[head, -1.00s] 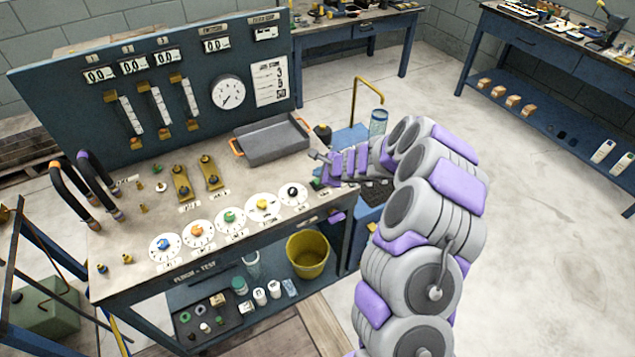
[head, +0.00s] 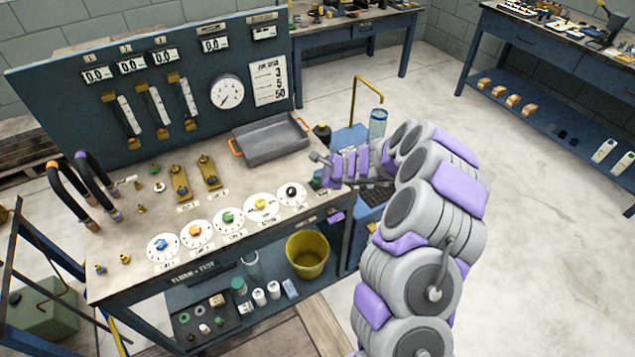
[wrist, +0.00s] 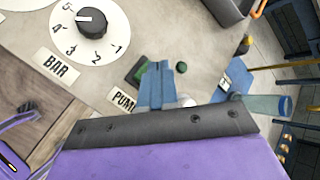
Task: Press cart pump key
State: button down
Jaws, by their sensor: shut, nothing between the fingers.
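The pump key is a small green block (wrist: 138,72) on the bench top, beside a label reading PUM, the rest of which is hidden, in the wrist view. In the head view a bit of green (head: 316,183) shows just below my gripper (head: 318,160). In the wrist view my gripper (wrist: 166,70) is shut and empty, its blue fingers right beside the green key and partly covering it. I cannot tell whether the fingertips touch it.
A black knob on a white dial (wrist: 92,22) marked BAR sits left of the key. Several more dials line the bench front. A grey tray (head: 270,153) lies behind. A yellow bucket (head: 307,255) stands on the lower shelf. Open floor (head: 540,230) lies to the right.

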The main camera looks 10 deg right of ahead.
jog(key=shift+a+f, duration=0.1)
jog(key=shift+f, duration=0.2)
jog(key=shift+r, duration=0.1)
dwell(0.3)
jog(key=shift+a+r+p, duration=0.2)
jog(key=shift+r+p, duration=0.35)
jog(key=shift+r, duration=0.3)
notch_tip(320, 180, up, 6)
jog(key=p, duration=0.5)
